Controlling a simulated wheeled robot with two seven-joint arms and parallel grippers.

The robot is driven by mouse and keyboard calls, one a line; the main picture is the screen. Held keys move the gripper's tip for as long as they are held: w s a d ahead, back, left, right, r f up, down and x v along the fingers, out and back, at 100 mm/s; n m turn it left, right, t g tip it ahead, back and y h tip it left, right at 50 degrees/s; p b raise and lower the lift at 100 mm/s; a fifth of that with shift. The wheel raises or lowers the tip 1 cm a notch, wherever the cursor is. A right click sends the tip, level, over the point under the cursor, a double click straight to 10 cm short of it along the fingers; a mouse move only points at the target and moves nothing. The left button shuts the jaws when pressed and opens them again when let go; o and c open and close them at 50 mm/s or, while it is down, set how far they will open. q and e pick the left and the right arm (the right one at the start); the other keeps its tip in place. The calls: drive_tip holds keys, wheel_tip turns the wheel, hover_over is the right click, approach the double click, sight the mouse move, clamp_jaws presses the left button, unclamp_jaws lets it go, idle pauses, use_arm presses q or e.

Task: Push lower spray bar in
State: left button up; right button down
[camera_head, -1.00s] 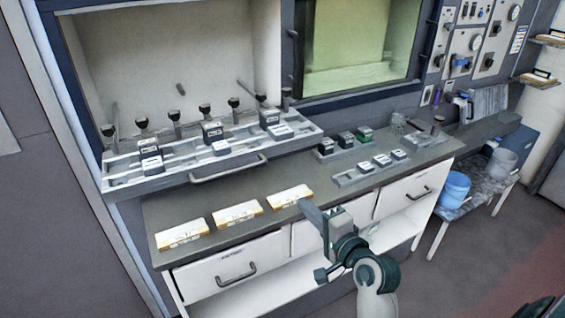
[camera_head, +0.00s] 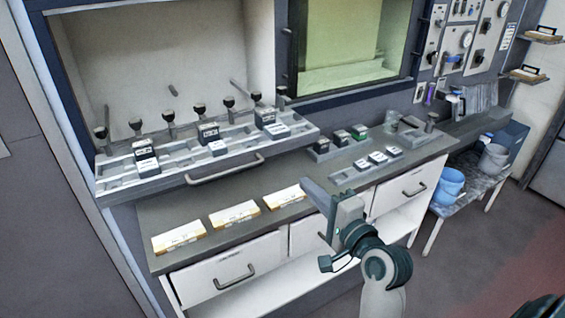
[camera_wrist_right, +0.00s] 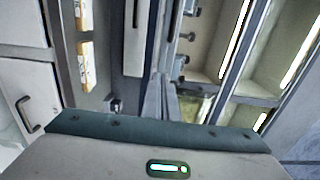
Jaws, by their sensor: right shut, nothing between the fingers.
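The open chamber (camera_head: 160,55) at the left holds a row of black-tipped stems (camera_head: 168,118), and short rods stick out from its back wall. I cannot tell which part is the lower spray bar. A pale slotted tray (camera_head: 120,187) with a bar handle (camera_head: 225,170) sits at the chamber's front, with several small labelled blocks on it. My right gripper (camera_head: 308,188) is shut and empty over the counter's front part, right of the white-and-orange packs. Its fingers also show in the right wrist view (camera_wrist_right: 165,98), pointing away from the camera. My left gripper is not in view.
Three white-and-orange packs (camera_head: 234,214) lie along the grey counter (camera_head: 265,237). Small blocks in holders (camera_head: 345,180) stand on its right part. White drawers (camera_head: 225,276) are below. A blue bucket (camera_head: 449,184) stands on a side table at the right.

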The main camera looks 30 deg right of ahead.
sight(276, 153)
drive_tip(key=w+p, duration=0.1)
drive_tip(key=w, duration=0.3)
drive_tip(key=w+p, duration=0.1)
drive_tip(key=w, duration=0.2)
drive_tip(key=w+p, duration=0.1)
drive_tip(key=w, duration=0.3)
drive_tip(key=shift+w+a+r, duration=0.1)
drive_tip(key=shift+w+a, duration=0.15)
drive_tip(key=shift+w, duration=0.6)
